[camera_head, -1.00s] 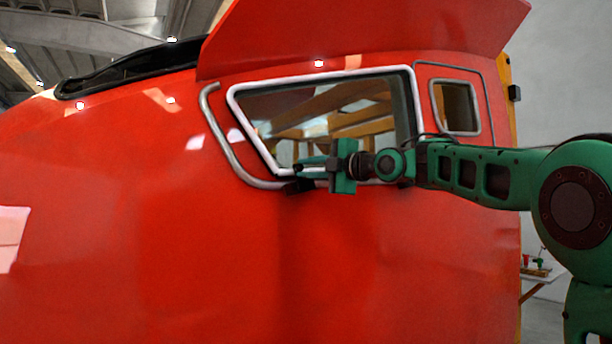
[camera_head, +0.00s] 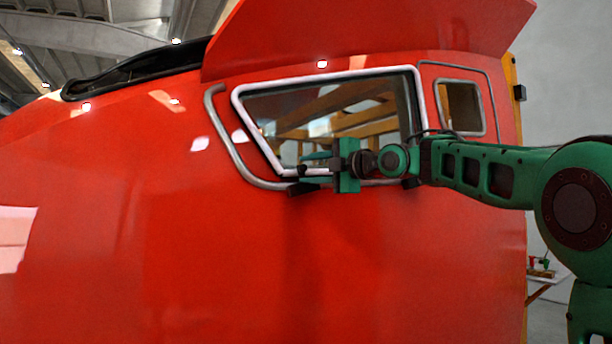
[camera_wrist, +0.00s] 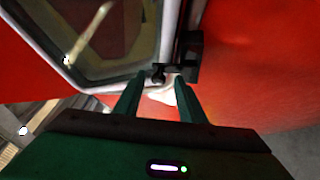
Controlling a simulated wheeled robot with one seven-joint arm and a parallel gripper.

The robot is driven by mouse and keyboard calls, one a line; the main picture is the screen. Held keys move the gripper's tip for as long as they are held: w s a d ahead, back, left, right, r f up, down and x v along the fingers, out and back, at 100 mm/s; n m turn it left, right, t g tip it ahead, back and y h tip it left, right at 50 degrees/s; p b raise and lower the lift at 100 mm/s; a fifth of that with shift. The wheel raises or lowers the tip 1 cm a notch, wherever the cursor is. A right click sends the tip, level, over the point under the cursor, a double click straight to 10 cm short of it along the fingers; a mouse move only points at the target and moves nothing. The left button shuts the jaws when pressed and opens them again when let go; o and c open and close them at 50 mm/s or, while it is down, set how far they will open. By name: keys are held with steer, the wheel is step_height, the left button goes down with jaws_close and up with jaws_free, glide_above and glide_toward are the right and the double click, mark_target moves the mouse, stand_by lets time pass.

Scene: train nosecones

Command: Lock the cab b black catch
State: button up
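The black catch (camera_head: 304,188) sits at the lower edge of the white-framed cab window (camera_head: 262,146) on the red cab side. In the wrist view the catch (camera_wrist: 190,60) is a dark block beside the window frame, with a small round black knob (camera_wrist: 158,73) projecting left from it. My gripper (camera_head: 308,161) is in front of the window's lower left corner, close to the catch. In the wrist view my gripper (camera_wrist: 156,84) has its two green fingers apart, with the knob just beyond and between their tips. Nothing is held. I cannot tell whether a finger touches the knob.
A curved grey handrail (camera_head: 232,150) runs along the window's left and lower edges, close to my fingers. A smaller window (camera_head: 460,106) is on the right. The red cab wall (camera_head: 270,280) below is bare. A small table (camera_head: 545,275) stands far right behind.

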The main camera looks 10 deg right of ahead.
steer(key=shift+s+d, duration=0.1)
steer(key=shift+d, duration=0.05)
steer(key=v, duration=1)
steer(key=shift+s, duration=0.2)
